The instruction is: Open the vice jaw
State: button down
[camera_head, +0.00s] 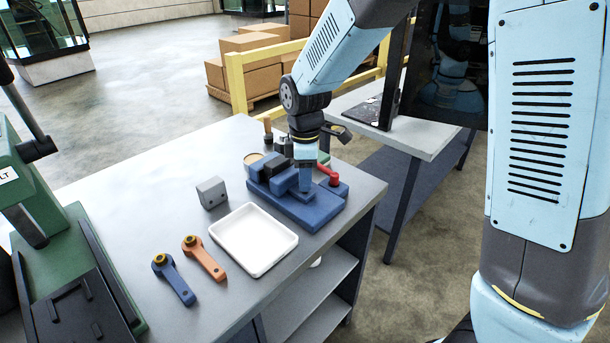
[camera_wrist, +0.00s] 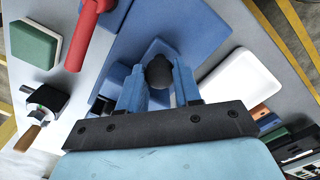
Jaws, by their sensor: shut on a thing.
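The blue vice (camera_head: 310,212) stands on the grey workbench, with blue blocks on its base and a red handle (camera_head: 329,175) at its right. In the wrist view the vice's blue surface (camera_wrist: 190,30) fills the upper middle and the red handle (camera_wrist: 88,30) is at the upper left. My gripper (camera_head: 305,188) points down over the vice. In the wrist view my gripper (camera_wrist: 158,78) has its two blue fingers on either side of a dark round knob (camera_wrist: 159,70) and is shut on it. In the head view my fingers hide the knob.
A white tray (camera_head: 253,238) lies in front of the vice. A grey block (camera_head: 211,192), an orange lever (camera_head: 204,258) and a blue lever (camera_head: 174,280) lie left of it. A green machine (camera_head: 65,240) stands at the left. A wooden-handled tool (camera_wrist: 42,115) is beside the vice.

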jog(key=shift+s+d, duration=0.8)
jog(key=shift+d, duration=0.25)
jog(key=shift+s+d, duration=0.75)
jog(key=shift+d, duration=0.3)
jog(key=c, duration=0.8)
grip_release()
notch_tip(320, 180, up, 14)
jog(key=shift+f, duration=0.1)
